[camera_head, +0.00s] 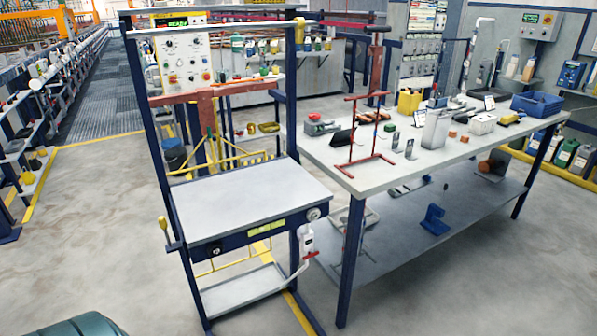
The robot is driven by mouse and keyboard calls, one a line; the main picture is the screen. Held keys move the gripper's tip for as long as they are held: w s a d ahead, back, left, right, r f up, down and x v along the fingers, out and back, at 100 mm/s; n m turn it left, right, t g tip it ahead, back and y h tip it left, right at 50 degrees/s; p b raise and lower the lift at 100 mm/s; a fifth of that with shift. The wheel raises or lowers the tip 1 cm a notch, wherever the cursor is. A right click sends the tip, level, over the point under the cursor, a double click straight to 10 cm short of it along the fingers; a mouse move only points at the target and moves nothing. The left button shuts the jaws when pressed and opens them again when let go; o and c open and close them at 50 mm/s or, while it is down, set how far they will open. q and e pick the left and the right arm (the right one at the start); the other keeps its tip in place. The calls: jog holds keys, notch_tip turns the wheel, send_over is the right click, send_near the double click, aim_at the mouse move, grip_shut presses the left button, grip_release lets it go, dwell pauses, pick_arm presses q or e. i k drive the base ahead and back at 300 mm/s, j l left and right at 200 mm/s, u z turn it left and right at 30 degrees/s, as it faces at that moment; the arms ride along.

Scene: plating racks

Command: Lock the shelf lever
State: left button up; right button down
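A blue-framed rack stands in the middle of the view with a flat grey shelf (250,197) at waist height. A small upright yellow lever (164,228) sits on the left side of the frame, level with the shelf's front edge. On the right front corner are a round knob (314,214) and a white fitting (307,240) with a red handle (311,254). I cannot tell for sure which of these is the shelf lever, nor whether it is locked. Neither of my grippers is in view.
A long worktable (440,160) with tools, a metal canister (436,130) and a blue bin (537,104) stands right of the rack. A lower tray (240,291) hangs under the shelf. The floor (90,230) left of the rack is clear.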

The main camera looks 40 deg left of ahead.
aim_at(163, 223)
jog(key=u, duration=2.1)
